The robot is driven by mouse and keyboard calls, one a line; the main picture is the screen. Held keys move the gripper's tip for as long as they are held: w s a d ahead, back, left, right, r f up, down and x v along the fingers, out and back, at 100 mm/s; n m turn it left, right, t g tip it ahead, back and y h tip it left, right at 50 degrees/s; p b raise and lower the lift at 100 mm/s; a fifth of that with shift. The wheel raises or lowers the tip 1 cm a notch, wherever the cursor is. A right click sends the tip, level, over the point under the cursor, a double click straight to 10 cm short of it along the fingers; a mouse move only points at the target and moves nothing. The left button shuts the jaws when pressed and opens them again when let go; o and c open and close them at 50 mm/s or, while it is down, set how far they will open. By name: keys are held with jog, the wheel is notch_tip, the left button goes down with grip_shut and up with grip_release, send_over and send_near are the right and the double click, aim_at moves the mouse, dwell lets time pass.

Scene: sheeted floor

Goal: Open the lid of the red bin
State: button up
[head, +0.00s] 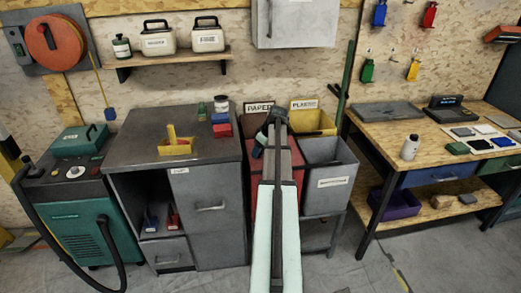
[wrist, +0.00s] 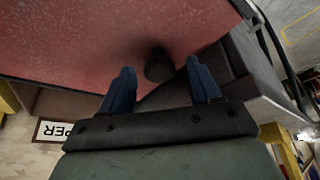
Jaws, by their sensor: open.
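The red bin (head: 255,150) stands in the middle of the head view under a PAPER sign (head: 259,107), partly hidden behind my arm. In the wrist view its speckled red surface (wrist: 70,40) fills the upper left, with a dark round knob (wrist: 158,65) near its edge. My gripper (wrist: 160,74) is open, its two blue fingers on either side of the knob. I cannot tell whether they touch it. In the head view my gripper (head: 276,122) is over the bin's top. The lid's position is mostly hidden there.
A grey bin (head: 328,180) stands close on the right, with a yellow bin (head: 312,122) behind it. A grey cabinet (head: 205,195) stands just left. A wooden workbench (head: 430,128) is at right. Grey floor shows in front.

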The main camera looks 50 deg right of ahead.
jog(key=shift+c, duration=0.3)
grip_shut()
dwell(0.3)
